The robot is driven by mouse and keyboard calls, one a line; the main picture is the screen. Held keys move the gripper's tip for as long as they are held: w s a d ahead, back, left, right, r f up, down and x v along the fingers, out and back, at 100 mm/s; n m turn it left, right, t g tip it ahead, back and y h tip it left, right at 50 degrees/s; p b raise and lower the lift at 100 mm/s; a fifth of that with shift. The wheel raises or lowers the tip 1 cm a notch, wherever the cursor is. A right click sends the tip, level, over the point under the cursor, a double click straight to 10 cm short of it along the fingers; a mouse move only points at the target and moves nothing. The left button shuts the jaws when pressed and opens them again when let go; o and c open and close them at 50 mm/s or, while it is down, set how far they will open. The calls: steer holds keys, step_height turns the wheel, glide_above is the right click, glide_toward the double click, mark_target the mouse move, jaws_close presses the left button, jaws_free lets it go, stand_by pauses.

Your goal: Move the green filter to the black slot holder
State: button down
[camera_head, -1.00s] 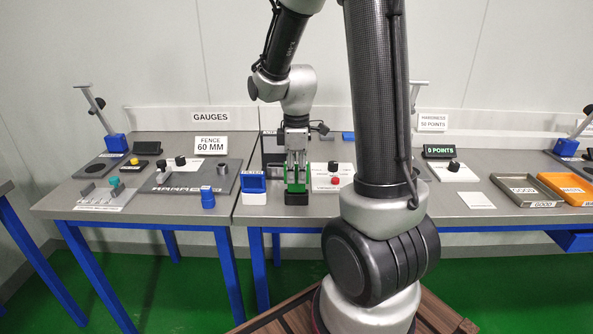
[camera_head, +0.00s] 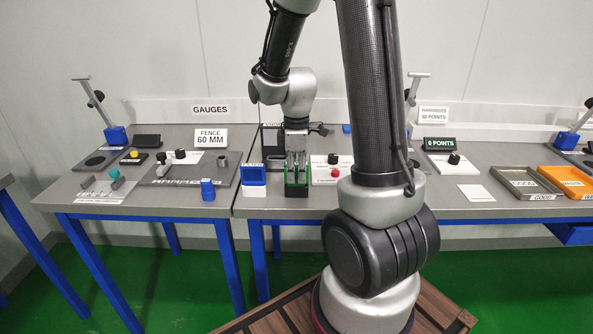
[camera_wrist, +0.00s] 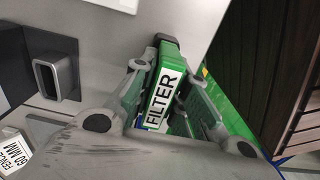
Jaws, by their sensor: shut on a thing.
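My gripper (camera_head: 296,172) points down at the front of the middle table, its fingers closed on the green filter. In the wrist view, the green filter (camera_wrist: 163,92) with its white FILTER label sits between the fingers. A black piece (camera_wrist: 165,39) shows at the filter's far end; in the head view, black (camera_head: 297,191) shows low between green edges. I cannot tell whether this is the black slot holder or how deep the filter sits. A dark block with a metal-rimmed opening (camera_wrist: 50,76) stands apart from the filter in the wrist view.
A blue and white box (camera_head: 253,178) stands close left of my gripper. A white panel with a red button (camera_head: 333,172) is on the right. The FENCE 60 MM sign (camera_head: 211,138) is behind left. The table's front edge is close.

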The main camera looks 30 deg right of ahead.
steer(key=shift+f, duration=0.2)
steer(key=c, duration=1.3)
jaws_free()
steer(key=shift+c, duration=0.2)
step_height(320, 180, up, 12)
steer(key=shift+f, duration=0.1)
